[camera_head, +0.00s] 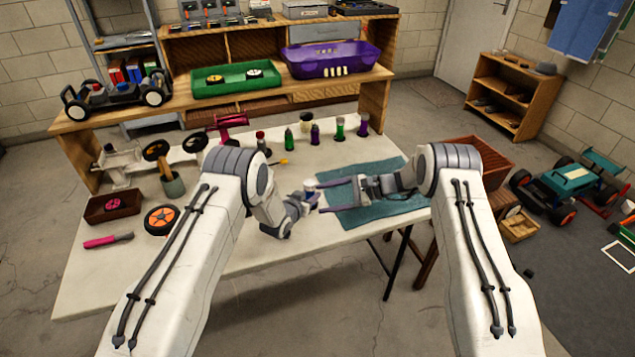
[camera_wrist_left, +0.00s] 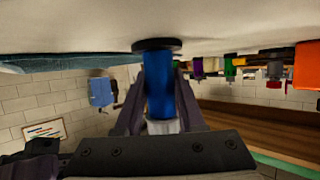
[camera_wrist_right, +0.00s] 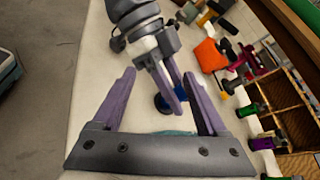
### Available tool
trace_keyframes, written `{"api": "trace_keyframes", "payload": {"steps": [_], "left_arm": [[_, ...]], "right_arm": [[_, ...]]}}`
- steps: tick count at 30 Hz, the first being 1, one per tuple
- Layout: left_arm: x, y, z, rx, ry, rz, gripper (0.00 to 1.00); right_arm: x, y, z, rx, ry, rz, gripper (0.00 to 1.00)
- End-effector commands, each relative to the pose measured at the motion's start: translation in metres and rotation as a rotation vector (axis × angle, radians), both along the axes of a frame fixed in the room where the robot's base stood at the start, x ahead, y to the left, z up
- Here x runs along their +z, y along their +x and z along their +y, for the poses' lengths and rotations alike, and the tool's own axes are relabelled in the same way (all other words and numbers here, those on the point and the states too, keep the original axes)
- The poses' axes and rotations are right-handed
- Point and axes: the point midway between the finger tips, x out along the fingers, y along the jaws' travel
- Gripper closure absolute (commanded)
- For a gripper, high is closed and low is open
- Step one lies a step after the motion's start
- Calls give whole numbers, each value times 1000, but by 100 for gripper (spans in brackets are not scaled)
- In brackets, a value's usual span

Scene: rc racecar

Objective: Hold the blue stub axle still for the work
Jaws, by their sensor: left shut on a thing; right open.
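The blue stub axle (camera_wrist_left: 158,85) stands between the two fingers of my left gripper (camera_wrist_left: 158,72) in the left wrist view, with a dark round flange at one end. My left gripper is shut on it. In the head view, the axle (camera_head: 310,184) shows small over the table, partly hidden by the grippers. My right gripper (camera_head: 322,197) is open and comes in from the right, close to the left fingers. In the right wrist view, the axle (camera_wrist_right: 162,104) is mostly hidden by the left gripper's fingers, between the open right fingers.
A teal mat (camera_head: 375,212) lies under my right gripper on the white table (camera_head: 270,255). An orange-hubbed wheel (camera_head: 161,219) and a pink-handled tool (camera_head: 108,240) lie at the left. The table's front middle is clear.

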Motion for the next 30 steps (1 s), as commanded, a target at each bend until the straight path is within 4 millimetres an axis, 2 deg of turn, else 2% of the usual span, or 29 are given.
{"api": "trace_keyframes", "payload": {"steps": [1, 4, 8, 12, 15, 19, 24, 30], "left_arm": [[0, 0, 0, 0, 0, 0, 100], [0, 0, 0, 0, 0, 0, 100], [0, 0, 0, 0, 0, 0, 100], [0, 0, 0, 0, 0, 0, 100], [0, 0, 0, 0, 0, 0, 100], [0, 0, 0, 0, 0, -1, 100], [0, 0, 0, 0, 0, -1, 100], [0, 0, 0, 0, 0, -1, 100]], "right_arm": [[9, -3, 11, 108, -108, -118, 24], [17, -9, 18, 335, -323, -366, 24], [38, -4, 18, 649, -577, -700, 24], [70, 10, 15, 961, -796, -1019, 24], [93, 20, 14, 1136, -908, -1189, 24], [114, 29, 14, 1283, -996, -1323, 24], [114, 35, 15, 1347, -1031, -1375, 24], [83, 45, 24, 1347, -1029, -1373, 24]]}}
